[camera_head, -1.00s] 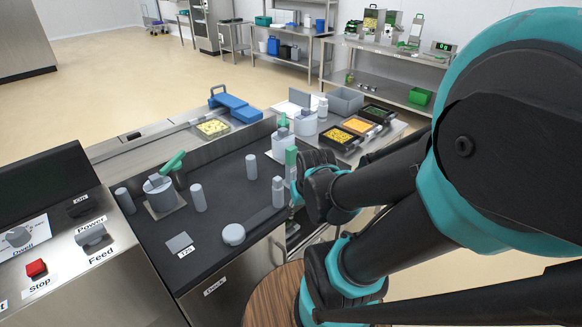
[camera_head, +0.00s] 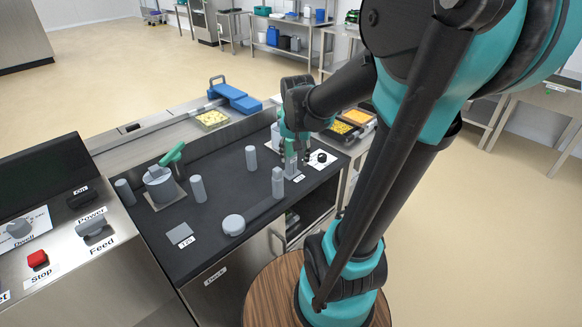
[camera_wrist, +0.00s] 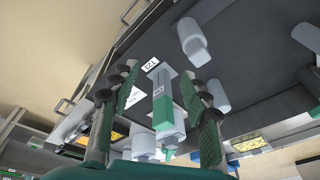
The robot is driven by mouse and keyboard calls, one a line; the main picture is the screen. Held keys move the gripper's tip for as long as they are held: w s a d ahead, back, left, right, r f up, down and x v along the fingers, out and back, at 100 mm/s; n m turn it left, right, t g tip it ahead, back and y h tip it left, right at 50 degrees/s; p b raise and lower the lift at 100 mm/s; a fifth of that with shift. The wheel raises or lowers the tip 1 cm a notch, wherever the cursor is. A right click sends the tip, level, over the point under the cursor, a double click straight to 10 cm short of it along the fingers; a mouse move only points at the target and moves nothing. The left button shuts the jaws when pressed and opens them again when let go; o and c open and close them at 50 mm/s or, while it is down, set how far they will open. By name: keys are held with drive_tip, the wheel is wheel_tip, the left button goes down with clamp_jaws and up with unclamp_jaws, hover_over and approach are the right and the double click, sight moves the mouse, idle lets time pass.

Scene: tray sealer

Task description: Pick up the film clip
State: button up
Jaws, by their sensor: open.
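A slim grey upright piece with a green end, which looks like the film clip (camera_wrist: 161,92), stands on the black counter. It shows between my two green-padded fingers in the wrist view. In the head view the clip (camera_head: 291,167) stands near the counter's right end, partly hidden by my gripper. My gripper (camera_head: 292,142) is above and around its upper part, pointing down. In the wrist view my gripper (camera_wrist: 159,72) is open, with a gap visible on both sides of the clip. I cannot tell whether a finger touches it.
Food trays (camera_head: 338,127) lie behind my gripper.

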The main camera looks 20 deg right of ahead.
drive_tip(key=w+d+r+m+g, duration=0.1)
drive_tip(key=w+r+m+g, duration=0.1)
drive_tip(key=w+r+m, duration=0.75)
drive_tip(key=n, duration=0.3)
hover_over(292, 156)
drive_tip(key=w, duration=0.1)
drive_tip(key=shift+h, duration=0.4)
wheel_tip(292, 156, down, 12)
drive_tip(key=shift+r, duration=0.1)
drive_tip(key=f, duration=0.5)
drive_tip(key=shift+w+d+f, duration=0.1)
drive_tip(key=shift+w+d, duration=0.1)
drive_tip(key=shift+w, duration=0.15)
drive_tip(key=shift+c, duration=0.5)
clamp_jaws()
